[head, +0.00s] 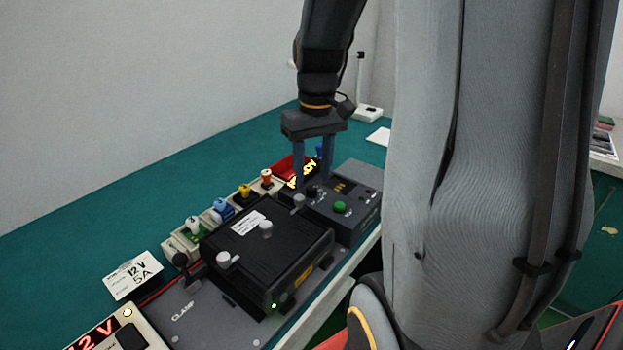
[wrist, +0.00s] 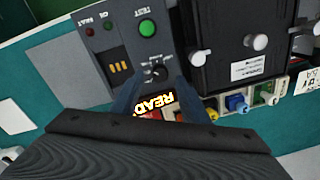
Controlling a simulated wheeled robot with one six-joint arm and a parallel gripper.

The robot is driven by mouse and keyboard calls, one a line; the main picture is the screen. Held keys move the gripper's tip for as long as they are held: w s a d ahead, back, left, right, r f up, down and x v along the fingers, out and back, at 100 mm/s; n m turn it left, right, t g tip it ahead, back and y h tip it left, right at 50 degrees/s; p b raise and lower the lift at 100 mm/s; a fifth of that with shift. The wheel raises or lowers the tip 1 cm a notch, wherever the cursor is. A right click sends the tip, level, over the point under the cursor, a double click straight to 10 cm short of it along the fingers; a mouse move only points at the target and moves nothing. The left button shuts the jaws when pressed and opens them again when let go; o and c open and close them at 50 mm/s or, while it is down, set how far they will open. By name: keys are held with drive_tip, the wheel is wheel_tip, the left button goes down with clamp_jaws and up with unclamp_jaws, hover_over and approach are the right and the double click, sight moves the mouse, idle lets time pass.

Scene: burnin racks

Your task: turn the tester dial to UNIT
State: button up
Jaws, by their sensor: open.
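The tester (head: 360,181) is a dark grey box at the right end of the bench equipment. Its black dial (wrist: 158,73) sits on the top panel (wrist: 112,45), near the green TEST button (wrist: 147,27). The dial also shows in the head view (head: 312,192). The dial's printed positions are too small to read, so I cannot tell where it points. My gripper (head: 313,184) hangs above the panel, pointing down, with its two blue fingers apart. In the wrist view the fingertips (wrist: 157,84) lie to either side of the dial, with nothing held; contact cannot be told.
A black unit (head: 262,245) with grey knobs stands on the CLAMP plate (head: 190,318), left of the tester. A lit READY display (head: 293,170) is behind the dial. Coloured plugs (head: 221,207) line the back. A 12 V 5A card (head: 132,275) lies on the green bench.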

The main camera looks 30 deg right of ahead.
sight(312, 191)
drive_tip(key=shift+f, duration=1.3)
clamp_jaws()
